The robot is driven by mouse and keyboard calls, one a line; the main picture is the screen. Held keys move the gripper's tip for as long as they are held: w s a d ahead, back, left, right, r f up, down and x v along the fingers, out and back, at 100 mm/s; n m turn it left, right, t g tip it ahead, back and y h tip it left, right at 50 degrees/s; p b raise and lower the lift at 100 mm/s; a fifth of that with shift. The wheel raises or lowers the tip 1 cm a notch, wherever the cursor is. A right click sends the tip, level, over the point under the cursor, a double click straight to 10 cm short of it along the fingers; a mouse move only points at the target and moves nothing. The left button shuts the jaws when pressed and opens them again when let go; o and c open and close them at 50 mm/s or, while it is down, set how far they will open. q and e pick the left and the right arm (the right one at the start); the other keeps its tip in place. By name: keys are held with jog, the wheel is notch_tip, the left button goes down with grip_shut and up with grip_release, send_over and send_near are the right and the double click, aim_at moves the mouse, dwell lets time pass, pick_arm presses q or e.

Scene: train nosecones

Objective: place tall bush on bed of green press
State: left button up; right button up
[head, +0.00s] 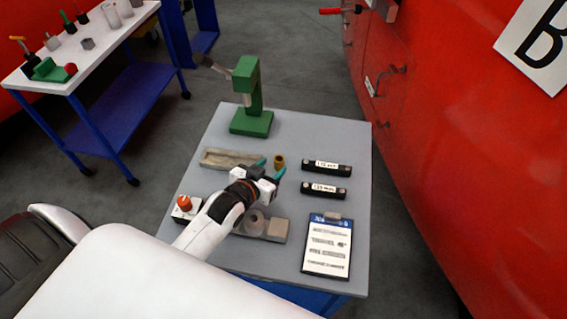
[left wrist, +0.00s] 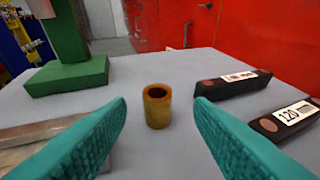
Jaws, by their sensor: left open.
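A brass-coloured hollow bush (head: 279,162) stands upright on the grey table. In the left wrist view the bush (left wrist: 157,106) stands just beyond and between my open fingertips, not touching them. My left gripper (head: 271,168) is open and empty, with its teal fingers (left wrist: 161,103) pointing toward the bush. The green press (head: 248,85) stands at the back of the table, and its flat bed (head: 252,123) is bare. Part of the press (left wrist: 65,75) also shows at the upper left of the left wrist view. My right gripper is not in view.
Two black labelled blocks (head: 326,168) (head: 323,190) lie right of the bush. A shallow tray (head: 225,158) lies left, and a clipboard (head: 328,246) lies at front right. A box with a red knob (head: 185,205) sits at the left edge. Red cabinets (head: 440,130) stand at right.

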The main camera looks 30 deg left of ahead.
aim_at(277, 162)
pick_arm(q)
jog(key=shift+x, duration=0.85)
jog(key=shift+w+f+p, duration=0.2)
jog(key=shift+w+p, duration=0.2)
jog(key=shift+w, duration=0.1)
jog(key=x, duration=0.3)
jog(key=p+x, duration=0.1)
jog(key=x, duration=0.1)
jog(key=shift+s+a, duration=0.1)
jog(key=shift+a, duration=0.2)
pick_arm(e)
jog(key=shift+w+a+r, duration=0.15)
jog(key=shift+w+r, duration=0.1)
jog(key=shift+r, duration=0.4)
pick_arm(q)
jog(key=shift+s, duration=0.1)
jog(key=shift+c, duration=0.5)
